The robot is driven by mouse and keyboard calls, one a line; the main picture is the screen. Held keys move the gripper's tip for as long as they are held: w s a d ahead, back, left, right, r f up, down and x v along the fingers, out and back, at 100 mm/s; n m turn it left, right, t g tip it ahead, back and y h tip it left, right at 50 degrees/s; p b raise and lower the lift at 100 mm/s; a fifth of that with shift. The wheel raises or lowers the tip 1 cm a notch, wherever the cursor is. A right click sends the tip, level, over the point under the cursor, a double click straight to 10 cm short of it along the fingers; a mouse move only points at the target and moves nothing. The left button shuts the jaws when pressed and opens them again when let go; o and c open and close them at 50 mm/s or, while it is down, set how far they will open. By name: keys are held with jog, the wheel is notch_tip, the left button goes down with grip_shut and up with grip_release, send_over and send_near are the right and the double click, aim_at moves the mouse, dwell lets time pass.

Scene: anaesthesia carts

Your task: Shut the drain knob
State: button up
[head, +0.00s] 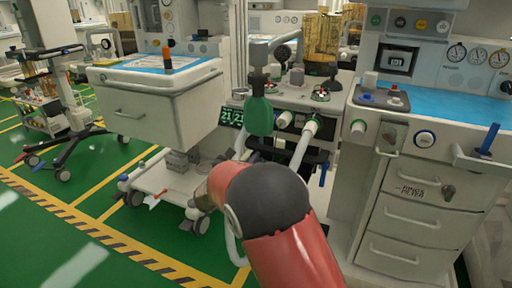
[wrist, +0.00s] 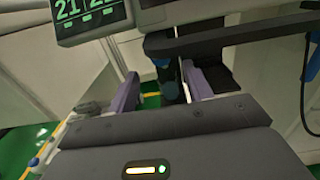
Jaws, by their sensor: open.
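In the wrist view my gripper (wrist: 160,72) is open, its two purple-grey fingers pointing away from the camera. A dark, blue-tinged upright knob-like part (wrist: 167,78) shows between the fingers, below a dark bracket. It looks like the drain knob, but I cannot tell surely, nor whether a finger touches it. Its turn position is not clear. In the head view my red and black arm reaches toward the lower middle of the anaesthesia machine (head: 300,97) and hides my gripper and the knob.
A dark rail (wrist: 235,38) crosses above the right finger, and a blue clip (wrist: 313,62) hangs at the right. A green-digit display (wrist: 92,14) is at upper left.

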jog(key=x, duration=0.5)
jog(key=c, duration=1)
